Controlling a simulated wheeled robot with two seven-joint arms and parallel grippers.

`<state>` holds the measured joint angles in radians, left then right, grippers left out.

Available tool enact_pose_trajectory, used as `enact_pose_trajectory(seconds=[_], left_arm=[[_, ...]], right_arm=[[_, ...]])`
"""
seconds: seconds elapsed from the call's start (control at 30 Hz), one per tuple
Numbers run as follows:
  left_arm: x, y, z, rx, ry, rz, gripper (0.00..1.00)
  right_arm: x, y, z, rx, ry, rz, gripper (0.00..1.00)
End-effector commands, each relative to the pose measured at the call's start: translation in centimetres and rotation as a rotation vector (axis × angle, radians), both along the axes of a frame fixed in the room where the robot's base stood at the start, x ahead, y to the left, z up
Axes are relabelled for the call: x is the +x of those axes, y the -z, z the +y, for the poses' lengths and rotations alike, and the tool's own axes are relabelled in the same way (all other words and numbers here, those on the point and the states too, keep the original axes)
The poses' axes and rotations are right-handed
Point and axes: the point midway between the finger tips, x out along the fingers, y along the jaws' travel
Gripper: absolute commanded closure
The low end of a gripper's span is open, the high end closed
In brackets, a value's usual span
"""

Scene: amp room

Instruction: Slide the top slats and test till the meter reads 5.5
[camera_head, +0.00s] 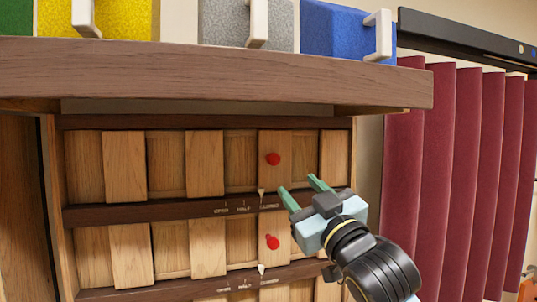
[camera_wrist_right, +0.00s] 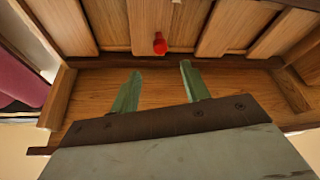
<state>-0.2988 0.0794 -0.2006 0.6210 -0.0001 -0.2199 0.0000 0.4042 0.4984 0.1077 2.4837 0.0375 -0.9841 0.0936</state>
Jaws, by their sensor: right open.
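The top row of upright wooden slats (camera_head: 125,165) sits in a wooden frame, with a red knob (camera_head: 273,159) on one slat right of centre. A pale pointer (camera_head: 262,193) below that slat stands near the rightmost of several small marks on the dark rail. A lower row has its own red knob (camera_head: 272,242). My right gripper (camera_head: 300,185) is open and empty, to the lower right of the upper knob. In the right wrist view a red knob (camera_wrist_right: 160,44) lies beyond the open fingers (camera_wrist_right: 160,72), apart from them. My left gripper and the meter are out of view.
A thick wooden shelf (camera_head: 220,75) overhangs the slats. Yellow, grey and blue (camera_head: 340,30) blocks with pale handles stand on it. Red pleated curtains (camera_head: 455,150) hang at the right. A dark rail (camera_head: 150,214) separates the two rows.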

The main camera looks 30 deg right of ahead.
Motion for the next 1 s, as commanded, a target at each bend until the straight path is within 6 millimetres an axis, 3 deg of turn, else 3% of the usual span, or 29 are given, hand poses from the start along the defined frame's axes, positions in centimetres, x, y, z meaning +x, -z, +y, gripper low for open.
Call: enact_pose_trajectory(seconds=[0.6, 1.0], left_arm=[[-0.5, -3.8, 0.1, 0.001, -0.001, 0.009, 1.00], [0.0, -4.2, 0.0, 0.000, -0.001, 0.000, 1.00]], right_arm=[[10.4, -4.1, -1.1, 0.002, 0.000, 0.004, 0.54], [11.9, -4.5, -1.3, 0.000, 0.000, 0.003, 0.54]])
